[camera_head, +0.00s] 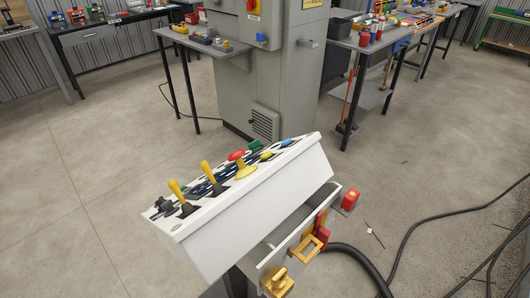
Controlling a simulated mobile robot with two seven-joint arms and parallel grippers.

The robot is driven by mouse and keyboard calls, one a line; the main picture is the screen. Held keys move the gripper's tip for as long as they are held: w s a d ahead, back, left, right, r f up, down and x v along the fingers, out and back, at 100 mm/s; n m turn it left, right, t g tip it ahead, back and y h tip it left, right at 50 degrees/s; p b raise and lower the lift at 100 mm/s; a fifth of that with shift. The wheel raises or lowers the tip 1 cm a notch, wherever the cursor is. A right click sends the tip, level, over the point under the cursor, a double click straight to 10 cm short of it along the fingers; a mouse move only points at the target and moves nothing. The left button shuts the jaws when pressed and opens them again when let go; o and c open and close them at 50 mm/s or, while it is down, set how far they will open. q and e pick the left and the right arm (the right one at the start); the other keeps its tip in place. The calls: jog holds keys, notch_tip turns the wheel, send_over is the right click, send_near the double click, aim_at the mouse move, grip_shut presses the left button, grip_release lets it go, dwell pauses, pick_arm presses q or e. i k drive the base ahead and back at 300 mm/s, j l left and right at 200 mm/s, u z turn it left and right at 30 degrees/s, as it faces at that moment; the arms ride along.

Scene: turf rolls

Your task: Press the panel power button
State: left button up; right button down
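A white slanted control panel (250,205) stands in the middle of the head view. Its top face carries two yellow levers (207,172), a red mushroom button (237,157) on a yellow base, a green part (257,147), a blue part (267,156) and a small yellow part (287,143). A dark knob (164,204) sits at the left end. I cannot read any label, so I cannot tell which control is the power button. Neither of my grippers is in view.
Below the panel are yellow fittings (309,246) and a red part (350,199). Black cables (400,245) lie on the floor at right. A grey cabinet (290,75) and benches with tools (118,19) stand behind. The floor at left is clear.

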aim_at(264, 156)
jog(key=k+u, duration=0.1)
jog(key=k, duration=0.55)
jog(key=u, duration=1.85)
jog(key=k+l, duration=0.15)
jog(key=l, duration=0.25)
jog(key=k+l, duration=0.1)
jog(key=l, duration=0.25)
jog(key=k+l, duration=0.15)
jog(key=l, duration=0.25)
jog(key=k+l, duration=0.15)
jog(key=l, duration=0.2)
jog(key=k+l, duration=0.1)
jog(key=l, duration=0.3)
